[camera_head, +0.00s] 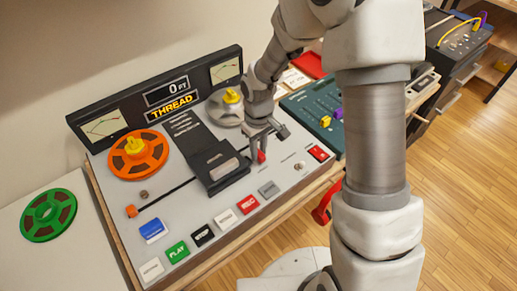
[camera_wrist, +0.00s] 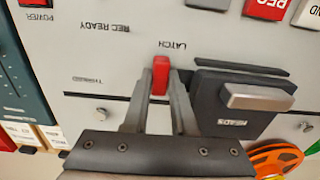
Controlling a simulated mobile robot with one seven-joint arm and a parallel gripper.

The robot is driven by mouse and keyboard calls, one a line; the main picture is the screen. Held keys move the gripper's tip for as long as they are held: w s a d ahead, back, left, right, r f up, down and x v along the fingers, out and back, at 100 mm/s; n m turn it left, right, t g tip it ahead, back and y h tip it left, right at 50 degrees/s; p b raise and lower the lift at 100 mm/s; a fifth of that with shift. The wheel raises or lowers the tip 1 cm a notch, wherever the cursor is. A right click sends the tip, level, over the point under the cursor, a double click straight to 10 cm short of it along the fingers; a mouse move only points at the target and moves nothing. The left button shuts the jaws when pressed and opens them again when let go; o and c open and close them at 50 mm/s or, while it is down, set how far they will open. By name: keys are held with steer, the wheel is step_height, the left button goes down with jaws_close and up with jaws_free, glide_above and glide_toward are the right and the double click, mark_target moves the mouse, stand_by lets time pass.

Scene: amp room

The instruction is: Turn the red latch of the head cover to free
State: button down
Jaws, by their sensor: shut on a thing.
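The red latch (camera_wrist: 160,74) shows in the wrist view just under the printed word LATCH, between the fingertips of my gripper (camera_wrist: 160,95). My gripper is shut on it. In the head view the latch (camera_head: 261,156) is a small red piece under my gripper (camera_head: 257,150), right of the head cover. The head cover (camera_head: 213,162) is a dark block with a silver plate, lying on the tape deck panel. In the wrist view the head cover (camera_wrist: 225,115) is marked HEADS and sits close beside my right-hand finger. The latch's lower part is hidden by the fingers.
An orange reel (camera_head: 138,155) and a grey reel (camera_head: 227,108) sit on the deck. A row of buttons, including green PLAY (camera_head: 177,251) and red REC (camera_head: 248,204), runs along the front. A red power switch (camera_head: 318,153) is at right. A green reel (camera_head: 48,215) lies left.

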mark_target(259, 152)
steer(key=c, duration=0.7)
jaws_free()
step_height(259, 152, up, 18)
steer(key=shift+f+p, duration=0.25)
steer(key=shift+p, duration=1)
steer(key=s+d+r+m+t, duration=0.2)
steer(key=s+d+r, duration=0.1)
steer(key=s, duration=0.3)
steer(key=s+d+r+m+t+p, duration=0.1)
steer(key=s+d+r+m, duration=0.1)
steer(key=s+d+r, duration=0.2)
steer(key=s+d+r+m+t, duration=0.2)
steer(key=s+d+r+m, duration=0.1)
steer(key=s+r, duration=0.3)
steer(key=shift+s+d+r+t+p, duration=0.15)
steer(key=shift+s+d+r+p, duration=0.05)
steer(key=shift+s, duration=0.4)
steer(key=shift+s+d+r+t+p, duration=0.15)
steer(key=shift+s+d, duration=0.05)
steer(key=shift+s, duration=0.4)
